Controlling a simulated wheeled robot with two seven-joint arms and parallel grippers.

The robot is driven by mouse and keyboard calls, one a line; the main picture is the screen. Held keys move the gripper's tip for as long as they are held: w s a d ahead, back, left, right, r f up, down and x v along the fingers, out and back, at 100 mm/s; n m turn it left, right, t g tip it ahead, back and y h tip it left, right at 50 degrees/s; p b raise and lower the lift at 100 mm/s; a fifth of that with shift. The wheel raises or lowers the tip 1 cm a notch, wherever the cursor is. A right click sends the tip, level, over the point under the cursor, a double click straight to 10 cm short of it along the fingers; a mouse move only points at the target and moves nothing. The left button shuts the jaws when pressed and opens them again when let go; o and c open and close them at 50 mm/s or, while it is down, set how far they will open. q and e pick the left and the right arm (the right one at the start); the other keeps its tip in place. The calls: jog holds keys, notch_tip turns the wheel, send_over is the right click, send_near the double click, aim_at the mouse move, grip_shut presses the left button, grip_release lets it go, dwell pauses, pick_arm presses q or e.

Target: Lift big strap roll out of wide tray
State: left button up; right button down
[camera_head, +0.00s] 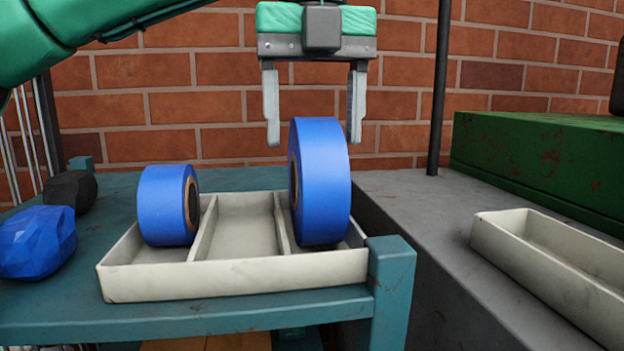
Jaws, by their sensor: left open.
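The big blue strap roll (325,185) stands upright on its rim in the right compartment of the wide cream tray (240,279). A smaller blue strap roll (165,205) stands in the left compartment. The middle compartment is empty. My left gripper (314,138) is open and points down at the top of the big roll. Its two fingers hang at the left and right of the roll's upper edge, with a gap seen on the left. How far the fingers reach over it in depth, I cannot tell. My right gripper is not in view.
The tray sits on a teal table (200,322) with a raised corner post (390,285). A blue lump (37,242) and a black lump (70,191) lie at left. A narrow cream tray (550,268) and a green box (545,160) stand right. A dark pole (438,90) rises behind.

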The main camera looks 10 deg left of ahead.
aim_at(313, 164)
pick_arm(q)
jog(key=shift+f, duration=0.4)
jog(key=f, duration=0.3)
jog(key=shift+w+f, duration=0.25)
jog(key=shift+f, duration=0.4)
jog(key=shift+s+a+f, duration=0.1)
jog(key=c, duration=1.3)
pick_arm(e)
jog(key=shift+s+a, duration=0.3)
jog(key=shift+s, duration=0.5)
